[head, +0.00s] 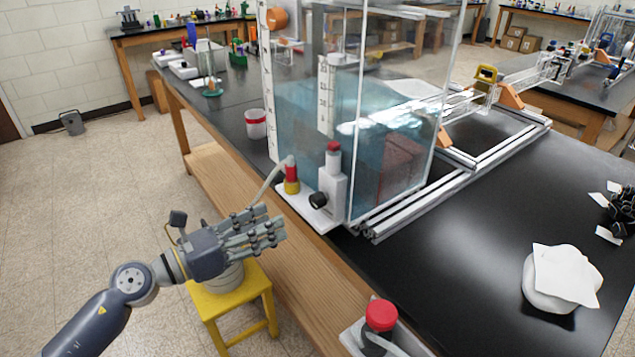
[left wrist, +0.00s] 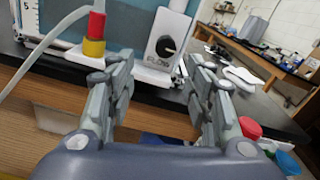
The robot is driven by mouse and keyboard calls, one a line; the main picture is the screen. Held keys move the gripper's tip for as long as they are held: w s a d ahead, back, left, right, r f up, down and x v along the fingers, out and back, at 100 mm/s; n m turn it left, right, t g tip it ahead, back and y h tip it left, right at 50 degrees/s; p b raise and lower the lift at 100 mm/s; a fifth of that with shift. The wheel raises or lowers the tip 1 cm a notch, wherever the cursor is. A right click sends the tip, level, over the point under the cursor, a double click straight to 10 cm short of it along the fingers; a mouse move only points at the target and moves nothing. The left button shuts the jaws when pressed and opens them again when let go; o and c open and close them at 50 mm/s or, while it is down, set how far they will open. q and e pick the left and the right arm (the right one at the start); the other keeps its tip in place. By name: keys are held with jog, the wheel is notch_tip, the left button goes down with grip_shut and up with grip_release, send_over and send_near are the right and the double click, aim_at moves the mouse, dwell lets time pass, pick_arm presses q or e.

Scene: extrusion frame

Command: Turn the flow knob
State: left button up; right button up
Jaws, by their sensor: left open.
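The flow knob (head: 318,200) is a black round knob on a white valve block (head: 333,180) with a red cap, at the near corner of a clear water tank (head: 385,130). In the left wrist view the knob (left wrist: 166,47) is on a white plate marked FLOW, ahead of and between the fingers. My left gripper (head: 278,230) is open and empty, below and left of the knob in the head view, apart from it. It also shows in the left wrist view (left wrist: 160,88). My right gripper is not in view.
A red and yellow fitting (head: 291,175) with a pale hose stands just left of the valve block. A yellow stool (head: 232,297) is below my left gripper. A red-capped item (head: 381,315) is at the near bench edge. A white cloth-like bundle (head: 562,278) lies on the black bench.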

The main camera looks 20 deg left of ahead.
aim_at(313, 202)
pick_arm(q)
jog(key=p+x, duration=0.1)
jog(key=x, duration=0.2)
jog(key=p+x, duration=0.1)
jog(key=x, duration=0.2)
jog(key=r+p+x, duration=0.1)
jog(key=x, duration=0.2)
jog(key=shift+s+d+p, duration=0.2)
jog(key=shift+d+p, duration=0.05)
jog(key=shift+p, duration=0.15)
jog(key=shift+w+d+f, duration=0.1)
jog(key=shift+w+d, duration=0.35)
jog(key=shift+w, duration=0.05)
jog(key=shift+w+d+f, duration=0.1)
jog(key=shift+w, duration=0.1)
jog(key=c, duration=1.1)
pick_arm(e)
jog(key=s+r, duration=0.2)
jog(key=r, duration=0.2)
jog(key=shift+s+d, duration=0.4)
